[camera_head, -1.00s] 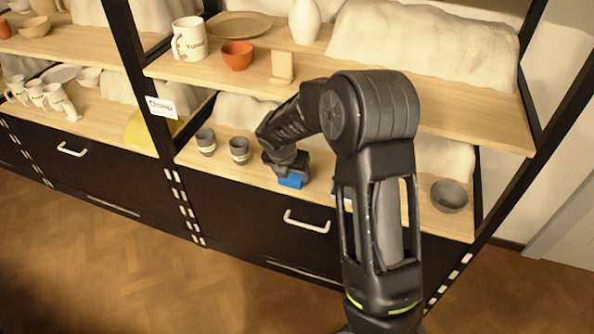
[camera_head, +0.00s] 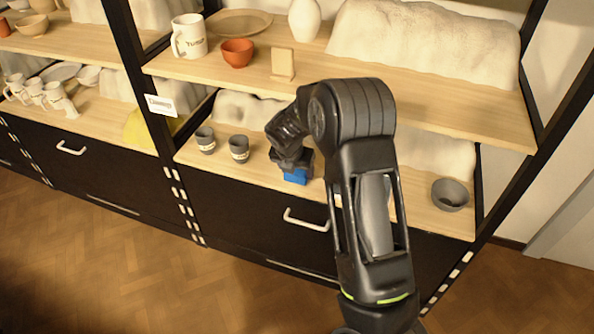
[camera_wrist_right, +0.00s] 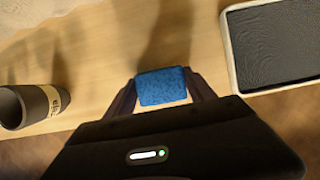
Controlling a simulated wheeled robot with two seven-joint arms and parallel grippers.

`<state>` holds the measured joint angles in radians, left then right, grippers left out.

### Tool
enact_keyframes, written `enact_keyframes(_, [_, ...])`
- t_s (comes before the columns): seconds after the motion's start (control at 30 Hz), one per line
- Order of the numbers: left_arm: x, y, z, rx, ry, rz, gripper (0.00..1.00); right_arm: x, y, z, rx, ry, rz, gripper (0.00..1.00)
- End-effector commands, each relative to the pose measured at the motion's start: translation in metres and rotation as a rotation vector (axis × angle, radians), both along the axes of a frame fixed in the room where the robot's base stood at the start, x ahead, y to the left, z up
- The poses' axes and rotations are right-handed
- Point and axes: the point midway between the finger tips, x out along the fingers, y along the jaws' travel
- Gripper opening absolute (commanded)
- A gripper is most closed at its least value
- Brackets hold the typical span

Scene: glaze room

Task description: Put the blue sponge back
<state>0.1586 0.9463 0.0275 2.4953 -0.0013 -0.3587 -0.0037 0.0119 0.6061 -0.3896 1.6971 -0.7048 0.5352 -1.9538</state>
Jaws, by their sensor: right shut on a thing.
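The blue sponge (camera_head: 297,176) is at the tip of my right gripper (camera_head: 295,170), over the front part of the lower shelf. In the right wrist view the sponge (camera_wrist_right: 162,86) sits between the two fingers of the right gripper (camera_wrist_right: 163,92), which is shut on it. I cannot tell whether the sponge touches the shelf board. A light-rimmed tray with a dark inside (camera_wrist_right: 232,50) lies to the right of the sponge in the right wrist view. In the head view my right arm hides that part of the shelf. My left gripper is out of view.
Two grey cups (camera_head: 239,148) stand left of the gripper on the lower shelf (camera_head: 205,168); one shows in the wrist view (camera_wrist_right: 40,106). A grey bowl (camera_head: 450,194) stands at the right end. The upper shelf (camera_head: 350,75) hangs above, holding a mug and an orange bowl (camera_head: 237,51).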

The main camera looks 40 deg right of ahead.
Motion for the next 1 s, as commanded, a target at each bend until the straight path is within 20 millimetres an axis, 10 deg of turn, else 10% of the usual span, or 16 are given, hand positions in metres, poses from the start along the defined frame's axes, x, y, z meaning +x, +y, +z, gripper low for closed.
enact_keyframes(0.3, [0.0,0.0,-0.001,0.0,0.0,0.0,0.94,0.0,0.0,-0.003,0.0,0.0,0.0,0.31])
enact_keyframes(0.33, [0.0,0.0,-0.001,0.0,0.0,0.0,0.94,0.0,0.0,-0.002,0.001,-0.001,-0.001,0.65])
enact_keyframes(0.57, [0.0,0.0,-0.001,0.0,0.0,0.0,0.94,0.0,0.0,-0.002,0.0,0.0,0.0,0.83])
enact_keyframes(1.0, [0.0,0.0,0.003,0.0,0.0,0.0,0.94,-0.002,0.003,0.01,0.001,-0.001,-0.001,0.85])
